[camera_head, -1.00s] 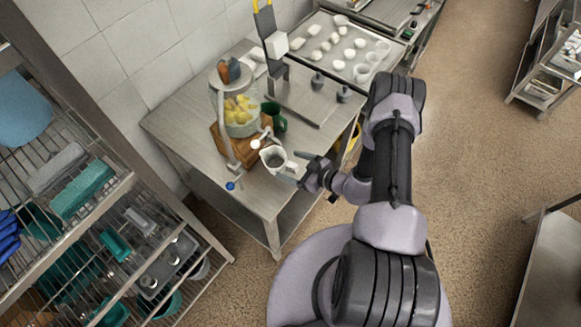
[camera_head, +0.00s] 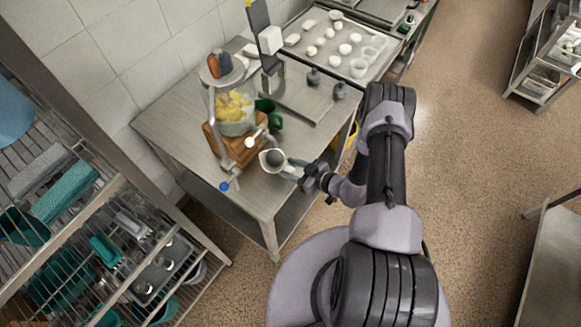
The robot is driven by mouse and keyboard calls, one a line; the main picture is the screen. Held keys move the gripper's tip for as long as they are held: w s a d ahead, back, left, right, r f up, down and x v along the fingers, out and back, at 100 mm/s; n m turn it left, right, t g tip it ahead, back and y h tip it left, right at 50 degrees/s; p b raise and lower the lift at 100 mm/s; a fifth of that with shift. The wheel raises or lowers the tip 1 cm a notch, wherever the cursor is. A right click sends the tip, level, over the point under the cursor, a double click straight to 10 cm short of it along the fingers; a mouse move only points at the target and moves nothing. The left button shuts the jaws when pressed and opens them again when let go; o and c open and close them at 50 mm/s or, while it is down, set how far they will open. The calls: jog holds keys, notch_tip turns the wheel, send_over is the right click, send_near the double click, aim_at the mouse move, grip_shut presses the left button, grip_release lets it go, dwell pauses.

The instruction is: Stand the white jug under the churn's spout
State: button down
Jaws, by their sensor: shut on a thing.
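The white jug (camera_head: 271,161) is at the front right part of the steel table, beside the churn's wooden base. My gripper (camera_head: 296,171) is shut on the jug at its right side, where the handle is. I cannot tell whether the jug touches the table top. The churn (camera_head: 234,112) has a clear glass body with yellow pieces in it and stands on a wooden base (camera_head: 233,148). A small white ball-ended part (camera_head: 250,142) sticks out from its front, just up and left of the jug. The spout itself is hard to make out.
A dark green mug (camera_head: 270,113) stands behind the churn's right side. A blue-ended lever (camera_head: 225,186) hangs at the table's front left. A tray of white pieces (camera_head: 332,45) lies at the back. A wire shelf (camera_head: 95,220) with teal bins stands at left.

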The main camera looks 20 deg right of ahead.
jog(key=shift+w+d+f+b, duration=0.15)
jog(key=shift+f+b, duration=0.65)
jog(key=shift+b, duration=0.1)
jog(key=c, duration=0.9)
grip_release()
